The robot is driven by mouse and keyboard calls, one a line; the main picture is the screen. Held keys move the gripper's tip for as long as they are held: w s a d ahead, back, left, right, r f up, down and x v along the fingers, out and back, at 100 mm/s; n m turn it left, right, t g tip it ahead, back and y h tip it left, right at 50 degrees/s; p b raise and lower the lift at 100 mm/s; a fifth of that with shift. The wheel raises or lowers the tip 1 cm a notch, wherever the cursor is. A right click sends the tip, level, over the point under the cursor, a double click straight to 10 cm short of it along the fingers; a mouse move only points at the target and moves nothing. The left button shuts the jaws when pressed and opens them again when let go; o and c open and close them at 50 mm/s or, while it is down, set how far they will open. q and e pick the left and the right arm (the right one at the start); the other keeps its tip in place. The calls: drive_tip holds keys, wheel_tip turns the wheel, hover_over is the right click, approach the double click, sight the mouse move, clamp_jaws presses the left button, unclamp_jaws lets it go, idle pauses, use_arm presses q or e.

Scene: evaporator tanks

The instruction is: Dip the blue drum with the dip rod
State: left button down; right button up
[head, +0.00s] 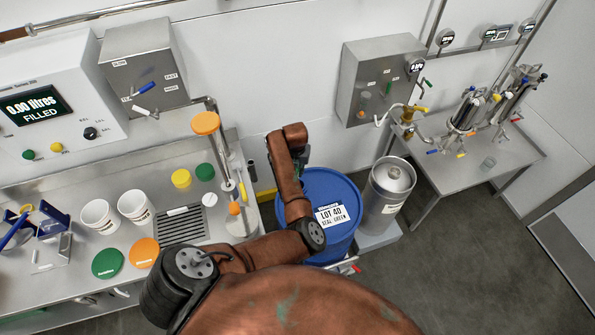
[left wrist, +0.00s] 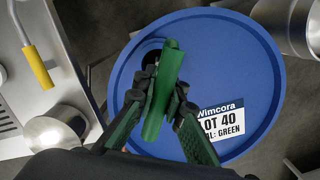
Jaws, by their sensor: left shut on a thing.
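The blue drum (head: 342,186) stands on the floor beyond the bench end, with a white label reading LOT 40, SEAL GREEN. In the left wrist view its blue lid (left wrist: 225,60) fills the middle, and a dark round opening (left wrist: 148,50) shows near its left rim. My left gripper (left wrist: 165,92) is over the lid beside this opening, shut on a long green piece (left wrist: 170,60). I cannot tell for sure that this is the dip rod; whatever lies below it is hidden. In the head view my left gripper (head: 300,165) is mostly behind its arm. My right gripper is not in view.
A steel container (head: 385,200) stands close right of the drum. The bench (head: 60,275) at left carries white tubs (head: 136,207), coloured lids and a steel stand with an orange top (head: 206,123). A display (head: 38,106) reads 0.00 litres.

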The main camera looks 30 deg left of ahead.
use_arm(q)
drive_tip(key=shift+f+b, duration=1.5)
drive_tip(key=shift+f, duration=0.9)
drive_tip(key=shift+r, duration=0.15)
drive_tip(key=shift+r+p, duration=4.35)
drive_tip(key=shift+r, duration=1.25)
wheel_tip(320, 180, up, 14)
drive_tip(key=p, duration=0.9)
